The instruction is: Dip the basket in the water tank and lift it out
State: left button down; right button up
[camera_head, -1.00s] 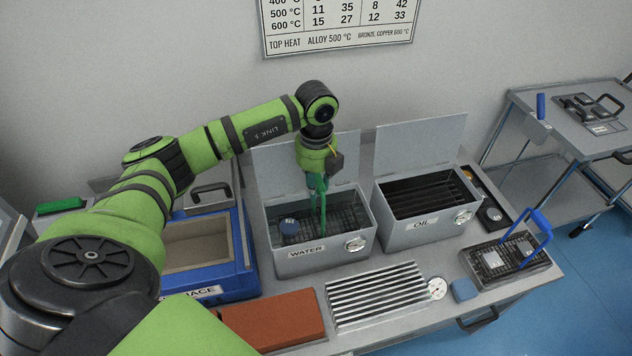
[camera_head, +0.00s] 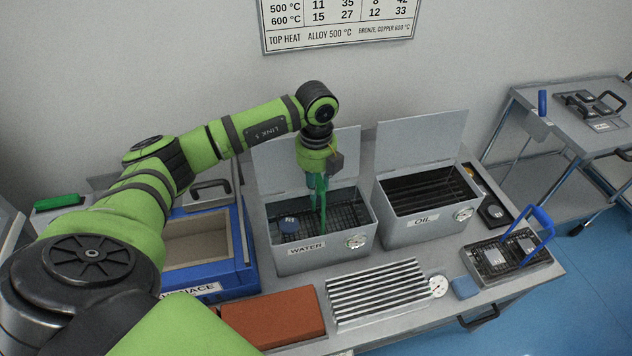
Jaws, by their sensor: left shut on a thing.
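The grey water tank (camera_head: 282,262) stands open on the bench, its lid tilted up behind it and a WATER label on its front. A dark mesh basket (camera_head: 345,216) sits inside it, below the rim. Its green handle (camera_head: 322,204) rises upright above the mesh. My left gripper (camera_head: 318,184) points down over the tank and is shut on the handle. A small blue round piece (camera_head: 290,222) shows inside at the left; I cannot tell what it rests on. The water surface is hard to make out. My right gripper is out of view.
An open oil tank (camera_head: 415,235) stands just right. A blue furnace (camera_head: 250,270) is at the left. In front lie a red-brown block (camera_head: 273,319) and a ribbed metal rack (camera_head: 378,293). A blue-handled basket (camera_head: 510,258) sits at the bench's right end.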

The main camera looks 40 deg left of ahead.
pick_arm(q)
notch_tip(320, 180, up, 12)
jog(key=p, duration=0.8)
jog(key=shift+f, duration=0.25)
dwell(0.8)
